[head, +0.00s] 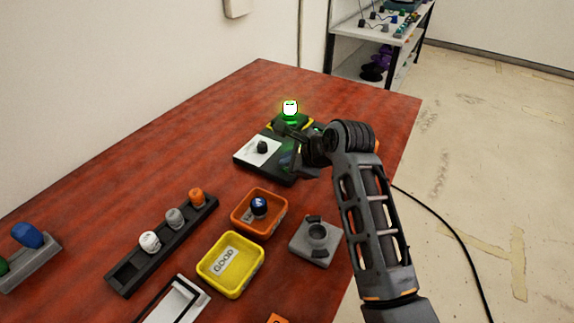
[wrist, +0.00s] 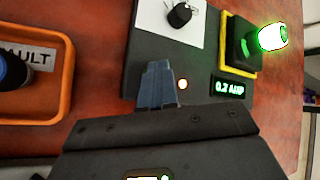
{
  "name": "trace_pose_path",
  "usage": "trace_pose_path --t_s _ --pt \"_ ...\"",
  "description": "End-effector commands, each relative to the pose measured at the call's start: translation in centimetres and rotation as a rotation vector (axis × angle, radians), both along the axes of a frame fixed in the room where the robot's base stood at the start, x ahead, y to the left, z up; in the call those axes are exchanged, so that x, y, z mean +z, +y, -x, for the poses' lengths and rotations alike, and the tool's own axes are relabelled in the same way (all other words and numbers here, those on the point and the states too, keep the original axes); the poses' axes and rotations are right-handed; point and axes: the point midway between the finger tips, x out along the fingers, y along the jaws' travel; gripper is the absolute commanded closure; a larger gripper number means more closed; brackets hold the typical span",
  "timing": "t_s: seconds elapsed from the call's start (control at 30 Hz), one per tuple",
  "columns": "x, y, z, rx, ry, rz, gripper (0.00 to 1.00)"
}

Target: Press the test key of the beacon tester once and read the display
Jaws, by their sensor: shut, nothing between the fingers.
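The beacon tester (head: 243,163) is a dark box near the back of the table. It has a white plate (wrist: 152,15) with a black knob (wrist: 180,15). A beacon (head: 290,108) glows bright green in the yellow-edged socket; it also shows in the wrist view (wrist: 272,37). The display (wrist: 229,88) is lit green and appears to read 0.2 AMP. A small orange light (wrist: 182,85) glows beside my fingers. My gripper (wrist: 158,70) is shut and empty, its fingers over the tester's front part. I cannot see the test key; the fingers may cover it.
An orange FAULT tray (head: 240,222) holds a blue-topped piece (head: 259,205). A yellow GOOD tray (head: 244,285) is empty. A black rack (head: 128,275) holds white, grey and orange beacons. A grey block (head: 306,247) stands right of the trays.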

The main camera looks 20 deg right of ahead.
Motion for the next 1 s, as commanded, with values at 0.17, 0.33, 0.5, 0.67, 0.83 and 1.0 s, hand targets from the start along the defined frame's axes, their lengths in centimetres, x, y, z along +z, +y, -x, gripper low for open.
trace_pose_path --t_s 0.17,0.33,0.5,0.67,0.83,1.0 --pt "0.0 0.0 0.0 0.000 0.001 0.000 1.00" --pt "0.5 0.0 0.0 0.001 0.002 0.000 1.00" --pt "1.3 0.0 0.0 0.000 0.001 0.000 1.00" --pt "1.8 0.0 0.0 0.000 0.001 0.000 1.00" --pt "1.7 0.0 0.0 0.000 0.001 0.000 1.00" --pt "1.8 0.0 0.0 0.000 0.001 0.000 1.00"
